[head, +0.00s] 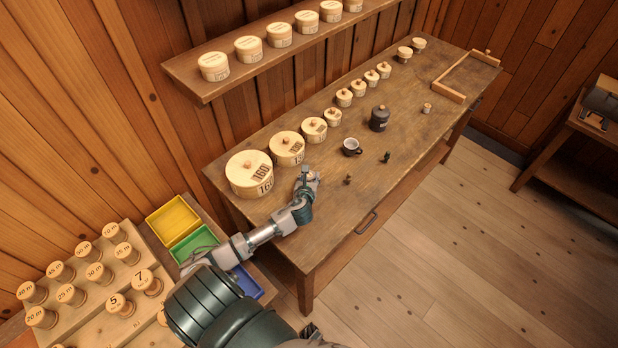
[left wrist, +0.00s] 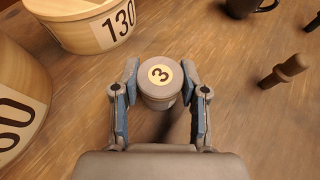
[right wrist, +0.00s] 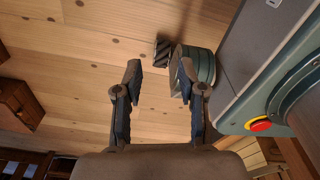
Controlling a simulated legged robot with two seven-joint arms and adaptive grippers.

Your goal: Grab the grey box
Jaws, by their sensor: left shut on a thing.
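The grey box (left wrist: 161,92) is a small round lidded tub with a pale disc marked 3 on top. In the left wrist view it sits between the fingers of my left gripper (left wrist: 160,97), which is shut on it. In the head view my left gripper (head: 308,177) is low over the long table, in front of the big round boxes, and mostly hides the grey box. I cannot tell whether the box touches the table. My right gripper (right wrist: 160,77) is open and empty in the right wrist view, above the plank floor.
Big pale round boxes marked 160 (head: 250,174) and 130 (head: 287,148) stand behind the left gripper. A dark mug (head: 351,147), a dark jar (head: 379,118) and small dark pegs (head: 386,157) stand to its right. The table's front strip is mostly clear.

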